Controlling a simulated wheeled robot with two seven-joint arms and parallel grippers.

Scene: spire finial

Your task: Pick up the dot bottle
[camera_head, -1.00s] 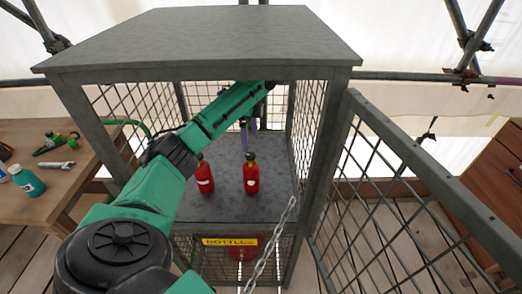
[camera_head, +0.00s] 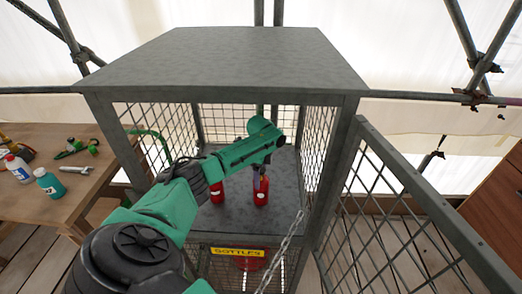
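Two red bottles stand on the dark shelf (camera_head: 232,222) inside the wire cage: a left one (camera_head: 217,194) and a right one (camera_head: 261,197). Each has a pale label patch; I cannot make out a dot on either, so I cannot tell which is the dot bottle. My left arm reaches in through the open front, crossing over the left bottle. My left gripper (camera_head: 262,175) points down at the top of the right bottle and hides its cap. Whether the fingers are open or closed around its neck is not clear. My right gripper is not in view.
The cage's grey roof (camera_head: 230,62) sits above my arm. Its mesh door (camera_head: 420,215) stands open at the right, and a chain (camera_head: 280,250) hangs in front. A yellow "BOTTLES" sign (camera_head: 238,252) is below the shelf. A workbench (camera_head: 60,200) at left holds a teal bottle (camera_head: 49,184) and tools.

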